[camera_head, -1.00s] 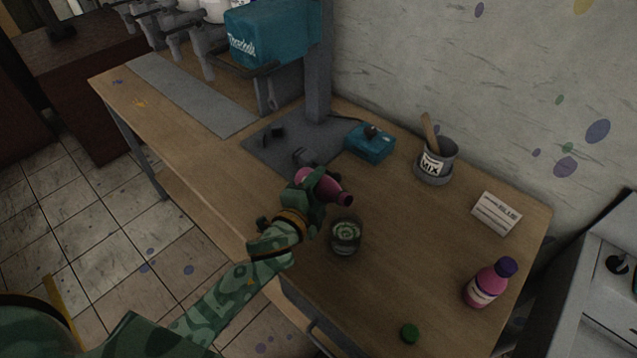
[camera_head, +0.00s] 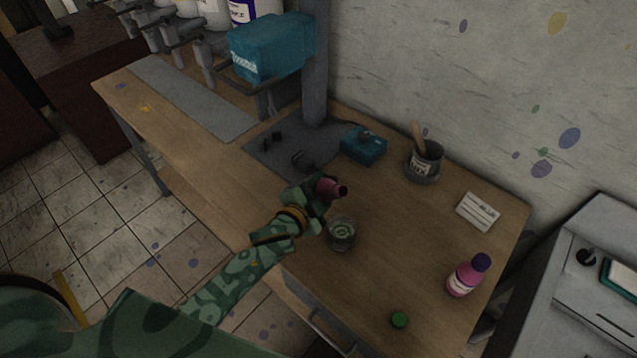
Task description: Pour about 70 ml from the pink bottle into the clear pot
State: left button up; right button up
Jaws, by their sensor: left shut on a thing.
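My left gripper (camera_head: 308,194) is shut on a pink bottle (camera_head: 327,189) and holds it above the workbench. The bottle is tilted, with its dark neck pointing right, above and just behind the clear pot. The clear pot (camera_head: 341,234) stands on the bench just below and right of the gripper. Some contents show inside it, but I cannot tell how much. I see no stream between bottle and pot. A second pink bottle (camera_head: 465,279) with a purple cap stands upright at the bench's right. My right gripper is not in view.
A green cap (camera_head: 399,319) lies near the bench's front edge. A MIX pot with a stick (camera_head: 424,163), a white card (camera_head: 478,211) and a small blue device (camera_head: 363,147) stand toward the wall. The wooden bench (camera_head: 400,235) is clear right of the pot.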

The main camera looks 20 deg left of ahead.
pick_arm(q)
jog(key=shift+s+d+r+n+g+p, duration=0.15)
jog(key=shift+r+n+g+p, duration=0.2)
jog(key=shift+p, duration=0.45)
jog(key=shift+f+n, duration=0.2)
jog(key=shift+n, duration=0.05)
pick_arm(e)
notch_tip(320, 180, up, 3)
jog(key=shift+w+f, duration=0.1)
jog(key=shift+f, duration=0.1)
